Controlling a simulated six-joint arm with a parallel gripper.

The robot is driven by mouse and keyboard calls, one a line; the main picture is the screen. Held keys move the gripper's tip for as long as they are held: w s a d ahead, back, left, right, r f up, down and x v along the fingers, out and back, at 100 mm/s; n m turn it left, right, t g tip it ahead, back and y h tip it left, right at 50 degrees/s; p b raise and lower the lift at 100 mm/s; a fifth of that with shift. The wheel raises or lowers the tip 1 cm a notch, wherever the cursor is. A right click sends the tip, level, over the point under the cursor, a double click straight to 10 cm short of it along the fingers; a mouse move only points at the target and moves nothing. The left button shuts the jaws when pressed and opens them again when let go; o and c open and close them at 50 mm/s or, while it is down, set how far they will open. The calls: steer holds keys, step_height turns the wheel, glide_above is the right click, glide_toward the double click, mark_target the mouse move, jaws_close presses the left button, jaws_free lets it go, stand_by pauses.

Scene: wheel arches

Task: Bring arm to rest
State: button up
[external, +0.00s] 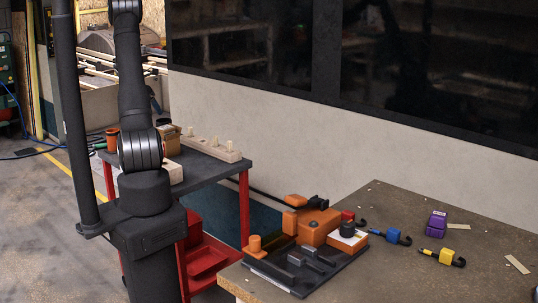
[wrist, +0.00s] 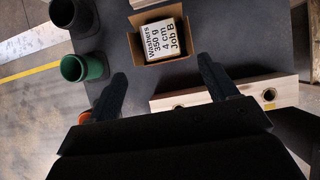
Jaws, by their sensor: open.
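My gripper (wrist: 162,72) shows in the wrist view with its two dark fingers spread wide apart and nothing between them. It points down over the dark cart top, and its fingertips appear just short of an open cardboard box in the picture. In the external view my arm (external: 133,90) stands upright on its base and runs out of the top edge of the picture. My gripper is not visible there.
The cardboard box (wrist: 160,40) holds a white block labelled "Washers". A green cup (wrist: 83,66) and a wooden block with holes (wrist: 225,93) lie nearby. In the external view, a workbench (external: 420,275) holds an orange device (external: 312,225), hooks and a purple block (external: 436,224).

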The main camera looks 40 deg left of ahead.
mark_target(166, 127)
steer(key=x, duration=1.2)
steer(key=shift+f, duration=0.1)
steer(key=shift+w+a+r, duration=0.1)
steer(key=shift+r, duration=1.75)
